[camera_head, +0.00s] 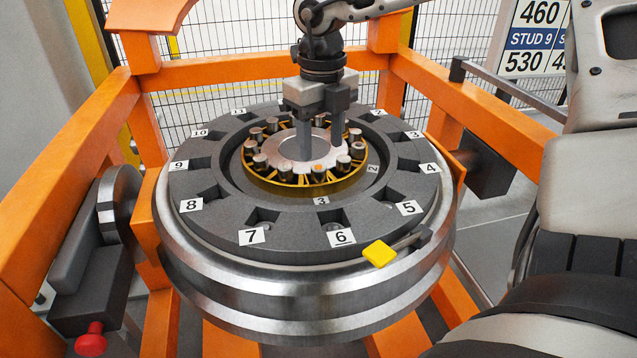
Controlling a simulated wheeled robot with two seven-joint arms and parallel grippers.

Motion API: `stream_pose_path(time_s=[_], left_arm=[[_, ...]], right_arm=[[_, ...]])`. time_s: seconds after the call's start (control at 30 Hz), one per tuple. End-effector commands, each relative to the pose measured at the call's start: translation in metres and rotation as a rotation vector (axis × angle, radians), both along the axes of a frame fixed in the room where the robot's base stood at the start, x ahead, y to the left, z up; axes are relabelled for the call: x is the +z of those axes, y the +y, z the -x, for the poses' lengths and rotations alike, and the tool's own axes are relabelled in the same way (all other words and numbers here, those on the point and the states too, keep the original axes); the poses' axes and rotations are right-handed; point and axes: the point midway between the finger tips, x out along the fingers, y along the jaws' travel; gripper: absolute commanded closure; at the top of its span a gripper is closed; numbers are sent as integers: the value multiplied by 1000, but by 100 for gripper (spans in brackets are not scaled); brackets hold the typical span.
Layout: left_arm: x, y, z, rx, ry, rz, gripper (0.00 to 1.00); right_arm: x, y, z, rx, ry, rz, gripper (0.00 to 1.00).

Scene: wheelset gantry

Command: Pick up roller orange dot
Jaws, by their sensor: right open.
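Several short metal rollers stand upright in a brass cage (305,186) at the middle of the round fixture. One roller at the front of the ring (317,168) has an orange-tinted top; its dot is too small to make out surely. My right gripper (321,145) points down over the cage, fingers apart and empty. One finger is over the bright central ring (290,147), and the other is close to the rollers on the back right side. The fingers and gripper body hide some of the back rollers. My left gripper is not in view.
A dark ring with numbered slots (213,222) surrounds the cage on a steel wheel (300,310). A yellow tab (379,253) sits on its front right rim. Orange frame beams (240,72) enclose the fixture. A red knob (91,340) is at lower left.

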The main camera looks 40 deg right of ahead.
Motion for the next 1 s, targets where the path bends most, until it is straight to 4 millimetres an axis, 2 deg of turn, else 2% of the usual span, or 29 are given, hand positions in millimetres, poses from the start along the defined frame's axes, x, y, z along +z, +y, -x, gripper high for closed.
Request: stream_pose_path(time_s=[0.1,0.23,0.5,0.53,0.7,1.0], left_arm=[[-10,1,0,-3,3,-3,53],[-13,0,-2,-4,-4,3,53],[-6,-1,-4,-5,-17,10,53],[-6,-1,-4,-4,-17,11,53],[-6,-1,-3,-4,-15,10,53],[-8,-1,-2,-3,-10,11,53]], right_arm=[[-21,4,2,1,3,0,50],[-41,6,2,-1,2,-1,50],[-45,6,1,-1,-1,0,50],[-45,6,1,-1,-1,0,52],[-44,6,1,-1,0,0,100],[-42,6,1,0,-3,0,100]])
